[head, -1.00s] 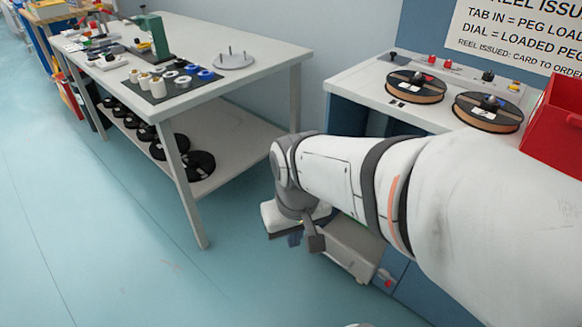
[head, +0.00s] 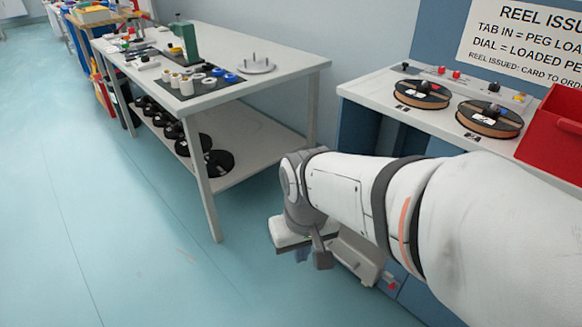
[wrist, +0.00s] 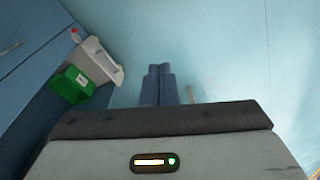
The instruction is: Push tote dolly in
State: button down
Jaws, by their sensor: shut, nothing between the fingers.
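A low grey unit (head: 355,258), which I take to be the tote dolly, stands on the floor at the blue station, partly hidden behind my arm in the head view. A red-tipped part (head: 391,282) shows at its near end. In the wrist view a pale grey body (wrist: 98,62) with a green box (wrist: 72,85) beside it is at the upper left, apart from my fingers. My gripper (wrist: 157,88) is shut and empty. In the head view my gripper (head: 302,256) hangs low, left of the grey unit; its fingertips are small there.
A white table (head: 262,85) with spools on top and black reels on its lower shelf (head: 245,150) stands to the left. The blue station's white top (head: 440,122) holds two reels, with a red bin (head: 552,125) at right. The left floor is clear.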

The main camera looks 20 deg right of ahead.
aim_at(356, 254)
jog(key=shift+s, duration=0.1)
jog(key=w+d+f+n+g+h+b, duration=0.25)
jog(key=w+d+f+h, duration=0.35)
jog(key=f, duration=0.3)
jog(key=w+d+f+n+g+h+b, duration=0.1)
jog(key=w+d+f+n+h+b, duration=0.25)
jog(key=w+d+f, duration=0.4)
jog(key=w+d+f+n+g+h+b, duration=0.2)
jog(key=w+d+f+n+h, duration=0.4)
jog(key=f, duration=0.5)
jog(key=w+d+f+n+t+b, duration=0.15)
jog(key=f+n+t, duration=0.25)
jog(key=f, duration=0.7)
jog(key=w+f+n+t+h+b, duration=0.1)
jog(key=f+n+t+b, duration=0.2)
jog(key=f, duration=0.7)
jog(key=w+d+f+n+t, duration=0.1)
jog(key=f+n+t, duration=0.3)
jog(key=f, duration=0.7)
jog(key=b+x, duration=0.1)
jog(key=x, duration=0.3)
jog(key=b+x, duration=0.2)
jog(key=x, duration=0.2)
jog(key=b+x, duration=0.2)
jog(key=x, duration=0.2)
jog(key=shift+w+d+r, duration=0.15)
jog(key=shift+r, duration=0.1)
jog(key=shift+w+d+r, duration=0.1)
jog(key=shift+w+d, duration=0.2)
jog(key=shift+d, duration=0.3)
